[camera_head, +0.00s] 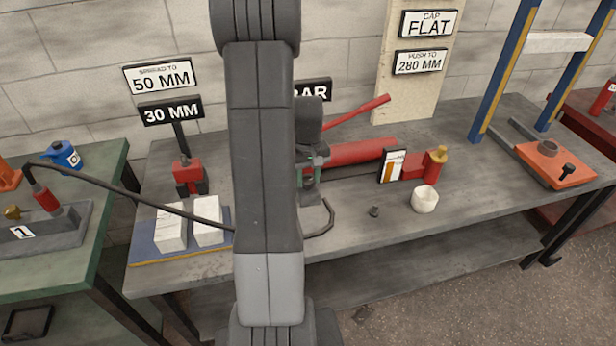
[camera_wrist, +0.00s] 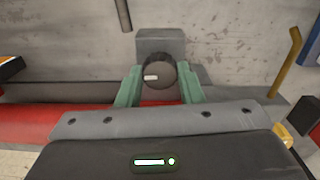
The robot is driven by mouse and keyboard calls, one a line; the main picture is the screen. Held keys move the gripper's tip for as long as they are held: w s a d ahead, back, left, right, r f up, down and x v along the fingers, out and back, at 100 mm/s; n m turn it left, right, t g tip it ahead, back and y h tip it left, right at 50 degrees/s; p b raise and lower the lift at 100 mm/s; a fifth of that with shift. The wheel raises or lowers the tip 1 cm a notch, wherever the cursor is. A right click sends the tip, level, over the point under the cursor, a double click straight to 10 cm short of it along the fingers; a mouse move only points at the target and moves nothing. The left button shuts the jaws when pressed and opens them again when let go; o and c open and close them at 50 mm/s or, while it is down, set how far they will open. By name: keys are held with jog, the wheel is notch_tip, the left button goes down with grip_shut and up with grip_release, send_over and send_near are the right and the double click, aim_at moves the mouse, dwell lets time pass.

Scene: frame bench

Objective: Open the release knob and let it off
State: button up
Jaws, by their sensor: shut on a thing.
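The release knob (camera_wrist: 161,66) is a dark round knob with a short white mark on its face, seen in the wrist view in front of a grey block. My gripper (camera_wrist: 160,82) has its green fingers on either side of the knob, shut on it. In the head view my gripper (camera_head: 311,172) is at the left end of the red pump cylinder (camera_head: 362,152). My arm hides much of that area, and the knob cannot be made out there. The pump's red lever (camera_head: 358,111) slants up to the right.
The grey bench also holds a small gauge card (camera_head: 391,167), a white cup (camera_head: 425,199), a red spreader (camera_head: 188,177) and white blocks (camera_head: 170,230). A blue and yellow press frame (camera_head: 503,72) stands right. The front middle of the bench is mostly clear.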

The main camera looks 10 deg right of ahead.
aim_at(308, 180)
jog(key=m, duration=0.3)
dwell(0.4)
jog(key=o, duration=1)
jog(key=shift+c, duration=0.2)
notch_tip(308, 180, up, 14)
jog(key=shift+f, duration=0.1)
